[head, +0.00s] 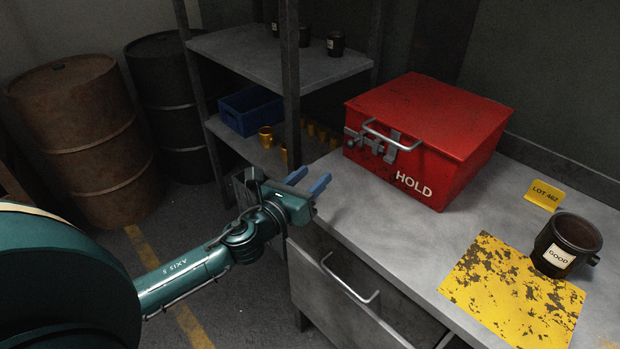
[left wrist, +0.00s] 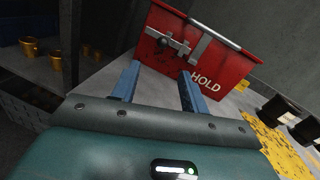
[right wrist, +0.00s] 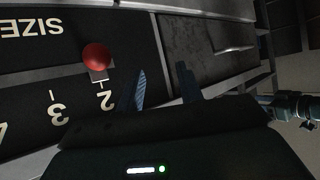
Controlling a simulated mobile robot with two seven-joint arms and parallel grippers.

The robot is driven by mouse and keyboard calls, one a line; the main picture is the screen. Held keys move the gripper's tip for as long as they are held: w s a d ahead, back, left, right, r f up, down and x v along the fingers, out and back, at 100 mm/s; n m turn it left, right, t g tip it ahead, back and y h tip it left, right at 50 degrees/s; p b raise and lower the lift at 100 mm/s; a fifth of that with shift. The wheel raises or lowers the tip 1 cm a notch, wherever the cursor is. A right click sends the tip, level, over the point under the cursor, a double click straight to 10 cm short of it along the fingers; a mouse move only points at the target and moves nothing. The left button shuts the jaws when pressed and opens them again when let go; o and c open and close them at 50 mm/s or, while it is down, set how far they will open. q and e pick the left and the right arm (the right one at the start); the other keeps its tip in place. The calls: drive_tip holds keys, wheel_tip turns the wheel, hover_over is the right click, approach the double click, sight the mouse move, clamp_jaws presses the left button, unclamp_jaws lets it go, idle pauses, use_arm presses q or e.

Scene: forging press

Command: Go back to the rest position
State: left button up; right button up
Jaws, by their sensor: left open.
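My left gripper (head: 309,183) is open and empty above the left edge of the grey bench in the head view. Its two blue fingers also show apart in the left wrist view (left wrist: 158,88), with the red HOLD box (left wrist: 200,55) beyond them. My right gripper (right wrist: 162,86) shows only in the right wrist view. Its fingers are apart with nothing seen between them. A dark panel marked SIZE with numbers (right wrist: 75,100) lies beyond it, and a red knob (right wrist: 96,57) sits by the number 2, left of the fingers.
The lidded red HOLD box (head: 425,140) stands on the bench (head: 400,225). A black GOOD mug (head: 575,235) stands by a worn yellow mat (head: 500,295) and a LOT 462 sign (head: 544,195). A drawer handle (head: 350,280) juts out. Shelves (head: 255,60) and drums (head: 75,130) stand left.

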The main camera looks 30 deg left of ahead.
use_arm(q)
drive_tip(key=shift+f, duration=0.1)
use_arm(e)
drive_tip(key=shift+s+f, duration=0.1)
use_arm(q)
drive_tip(key=s+d+f+n+g+p, duration=0.1)
drive_tip(key=s+f+n, duration=0.4)
drive_tip(key=n, duration=0.5)
drive_tip(key=s+d+f+n+g, duration=0.3)
drive_tip(key=s+d+f+n, duration=0.2)
drive_tip(key=s+n, duration=0.4)
drive_tip(key=s+d+f+n+g+p, duration=0.1)
drive_tip(key=s+d+f+n+g, duration=0.2)
drive_tip(key=n, duration=1)
drive_tip(key=s+d+f, duration=0.1)
drive_tip(key=s+f, duration=0.2)
drive_tip(key=s, duration=0.1)
drive_tip(key=shift+s+d+h+p, duration=0.15)
drive_tip(key=shift+d+h+p, duration=0.15)
drive_tip(key=shift+h+p, duration=0.1)
use_arm(e)
drive_tip(key=shift+d+h, duration=0.3)
drive_tip(key=shift+d, duration=0.25)
drive_tip(key=shift+r, duration=0.25)
drive_tip(key=shift+s+a+f+g, duration=0.1)
drive_tip(key=shift+s+a+g, duration=0.05)
drive_tip(key=shift+s+g, duration=0.2)
drive_tip(key=shift+w, duration=0.3)
